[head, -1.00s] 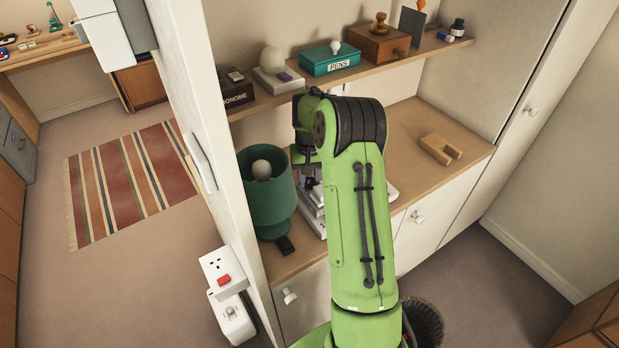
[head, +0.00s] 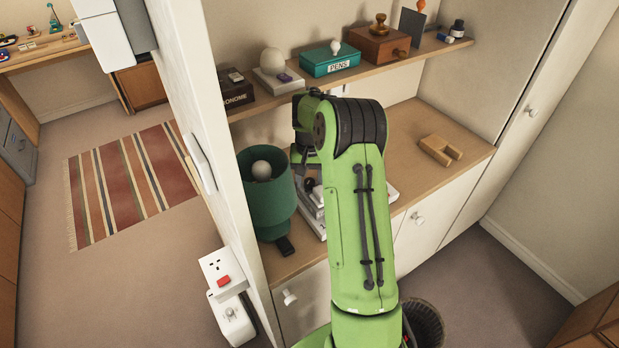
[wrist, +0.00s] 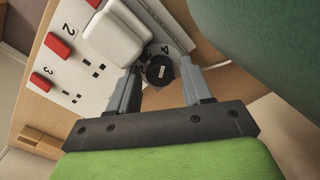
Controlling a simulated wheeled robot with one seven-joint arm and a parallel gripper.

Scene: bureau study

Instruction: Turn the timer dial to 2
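A round black knob-like part (wrist: 160,70) with a small pale mark sits on a white multi-socket strip (wrist: 62,72), by a printed 4. The strip also shows printed 2 and 3 beside red switches. I cannot tell for sure whether the black part is the timer dial. My gripper (wrist: 161,74) is open, one finger on each side of the black part, with gaps showing. Contact and depth are unclear. In the head view the black part (head: 308,185) shows small beside my arm, which hides most of the strip.
A white block-like plug (wrist: 115,35) stands on the strip close to my left finger. A green lamp (head: 267,205) stands left of the strip. A shelf (head: 400,66) with boxes runs above.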

